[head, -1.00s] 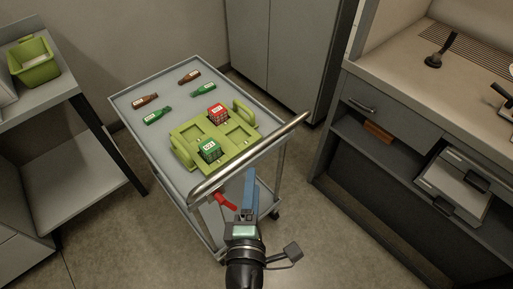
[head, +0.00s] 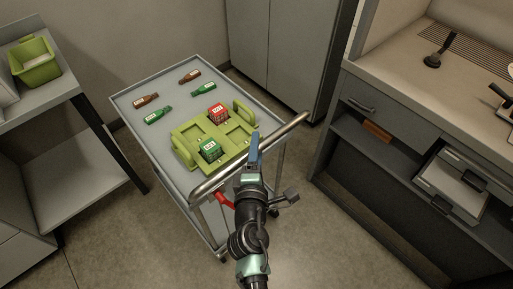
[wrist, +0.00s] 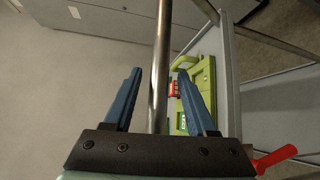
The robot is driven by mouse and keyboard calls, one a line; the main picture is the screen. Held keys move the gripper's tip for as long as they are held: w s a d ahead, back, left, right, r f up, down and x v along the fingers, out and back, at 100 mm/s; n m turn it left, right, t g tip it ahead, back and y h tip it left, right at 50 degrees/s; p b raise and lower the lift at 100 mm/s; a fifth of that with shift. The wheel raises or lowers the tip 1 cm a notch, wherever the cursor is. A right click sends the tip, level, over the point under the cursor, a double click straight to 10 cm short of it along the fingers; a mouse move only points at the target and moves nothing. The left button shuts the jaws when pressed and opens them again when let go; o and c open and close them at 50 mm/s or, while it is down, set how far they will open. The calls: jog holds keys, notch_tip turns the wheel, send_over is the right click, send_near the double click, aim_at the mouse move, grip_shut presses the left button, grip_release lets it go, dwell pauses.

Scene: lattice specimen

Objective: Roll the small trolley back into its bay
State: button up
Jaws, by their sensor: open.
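The small trolley (head: 168,150) stands on the floor at the centre of the head view, a grey top tray on a metal frame. Its round metal handle (head: 290,127) runs along the near edge. A red lever (head: 225,199) sits below the handle, and also shows in the wrist view (wrist: 275,160). My gripper (head: 254,142) is at the handle, its blue fingers open. In the wrist view the handle bar (wrist: 161,60) passes between the two open fingers (wrist: 159,72), with visible gaps on both sides. The trolley's bay cannot be told for certain.
On the tray lie a green carrier (head: 181,132) with a red and a green block, and several small bottles. A side table (head: 50,98) with a green bin stands left, a bench (head: 400,115) right, a grey cabinet (head: 290,45) behind. Floor is clear in front.

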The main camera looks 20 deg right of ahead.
jog(key=shift+c, duration=0.4)
grip_shut()
dwell(0.9)
